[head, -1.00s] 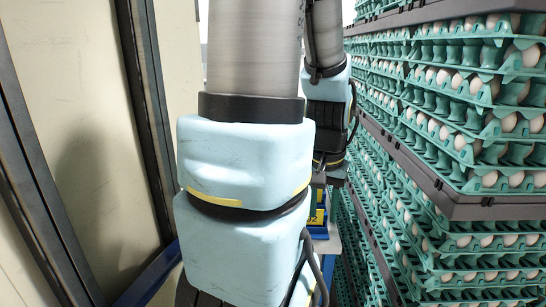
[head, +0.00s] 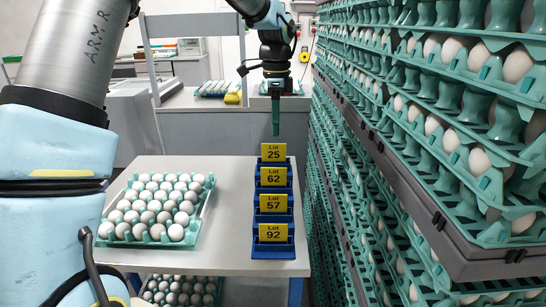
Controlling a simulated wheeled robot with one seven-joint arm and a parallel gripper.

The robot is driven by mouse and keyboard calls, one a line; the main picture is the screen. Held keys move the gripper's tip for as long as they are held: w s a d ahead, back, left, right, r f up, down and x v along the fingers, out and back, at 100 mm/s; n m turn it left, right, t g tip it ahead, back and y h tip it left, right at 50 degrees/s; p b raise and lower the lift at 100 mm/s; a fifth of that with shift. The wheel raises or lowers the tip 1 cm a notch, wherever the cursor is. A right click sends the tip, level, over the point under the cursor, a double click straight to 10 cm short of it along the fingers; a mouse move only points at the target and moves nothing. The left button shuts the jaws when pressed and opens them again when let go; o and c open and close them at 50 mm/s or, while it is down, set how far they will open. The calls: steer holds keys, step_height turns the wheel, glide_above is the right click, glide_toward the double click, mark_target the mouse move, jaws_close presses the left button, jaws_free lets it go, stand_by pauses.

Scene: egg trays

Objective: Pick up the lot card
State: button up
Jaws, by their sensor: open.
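Several yellow lot cards stand in a row of blue holders (head: 273,253) along the right side of a white table. From back to front they read Lot 25 (head: 273,152), Lot 62 (head: 273,176), Lot 57 (head: 273,203) and Lot 92 (head: 273,232). My gripper (head: 276,133) points down in the head view, close above or behind the Lot 25 card. It is seen edge-on, so the gap between its fingers is hidden. Nothing shows held in it, and I cannot tell its exact distance from the card.
A tray of eggs (head: 205,205) sits on the left of the white table (head: 235,225), with bare tabletop between it and the holders. Tall stacks of green egg trays (head: 440,165) stand close on the right. A grey counter (head: 205,130) is behind.

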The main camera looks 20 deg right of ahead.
mark_target(274, 149)
step_height(274, 149, down, 3)
steer(key=shift+a, duration=0.1)
steer(key=shift+w+f+p, duration=0.25)
steer(key=shift+f+p, duration=0.45)
steer(key=shift+f, duration=0.65)
steer(key=shift+w+f+p, duration=0.2)
steer(key=shift+f+p, duration=0.5)
steer(key=shift+f, duration=0.65)
steer(key=shift+c, duration=0.3)
jaws_close()
